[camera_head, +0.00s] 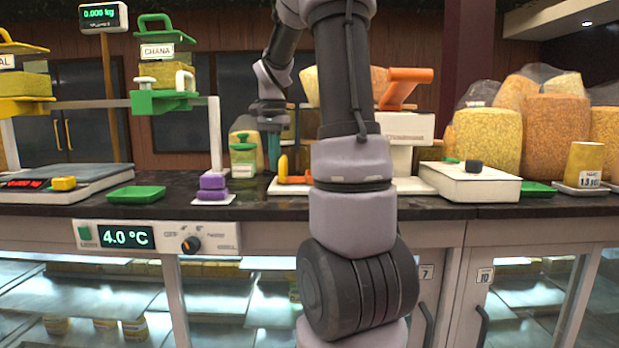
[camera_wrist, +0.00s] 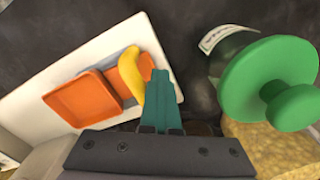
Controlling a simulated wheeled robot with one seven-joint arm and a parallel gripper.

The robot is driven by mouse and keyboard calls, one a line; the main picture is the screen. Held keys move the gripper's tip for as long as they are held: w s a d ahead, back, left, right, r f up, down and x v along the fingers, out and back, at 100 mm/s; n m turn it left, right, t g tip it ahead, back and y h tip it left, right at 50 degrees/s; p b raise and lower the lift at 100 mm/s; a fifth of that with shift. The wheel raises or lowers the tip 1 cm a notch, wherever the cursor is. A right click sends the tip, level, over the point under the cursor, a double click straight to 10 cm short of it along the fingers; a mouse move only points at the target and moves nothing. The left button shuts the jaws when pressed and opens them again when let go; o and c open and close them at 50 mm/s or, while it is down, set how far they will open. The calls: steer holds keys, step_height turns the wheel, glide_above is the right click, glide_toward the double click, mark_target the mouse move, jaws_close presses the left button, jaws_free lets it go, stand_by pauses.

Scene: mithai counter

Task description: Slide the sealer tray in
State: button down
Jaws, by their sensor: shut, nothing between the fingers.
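The orange sealer tray (camera_wrist: 80,98) lies on the sealer's white base (camera_wrist: 95,52) in the wrist view, with an upright curved yellow handle (camera_wrist: 131,72) at its near end. In the head view the tray (camera_head: 299,180) and handle (camera_head: 283,166) show left of my arm. The sealer body (camera_head: 405,127) with its orange lever (camera_head: 404,88) is partly hidden behind my arm. My gripper (camera_wrist: 160,78) has its teal fingers together, empty, just right of the handle in the wrist view; I cannot tell whether they touch it. My gripper (camera_head: 272,146) points down above the counter.
A green-lidded jar (camera_wrist: 270,80) stands close to the right of my fingers in the wrist view. Purple weights (camera_head: 213,188), a green dish (camera_head: 136,194) and a scale (camera_head: 70,177) are on the left. A white box (camera_head: 470,184) and filled sacks stand right.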

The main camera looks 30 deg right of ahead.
steer(key=shift+s+d, duration=1.65)
steer(key=shift+d, duration=0.85)
steer(key=shift+s+d, duration=1.7)
steer(key=shift+d, duration=0.75)
steer(key=shift+s+d, duration=1.65)
steer(key=shift+d, duration=0.85)
steer(key=shift+w+a, duration=0.45)
steer(key=shift+a, duration=0.2)
steer(key=shift+w+a, duration=0.4)
steer(key=shift+a, duration=0.25)
step_height(320, 180, up, 9)
steer(key=s+a+f+n+t+y, duration=0.1)
steer(key=s+a+f+n+t, duration=0.1)
steer(key=a, duration=1.1)
steer(key=s+a+f+n+t+y, duration=0.1)
steer(key=s+a+n+t, duration=0.4)
steer(key=a, duration=0.9)
steer(key=s+f+n, duration=0.1)
steer(key=s, duration=0.2)
steer(key=shift+s+n, duration=0.2)
steer(key=shift+n, duration=0.1)
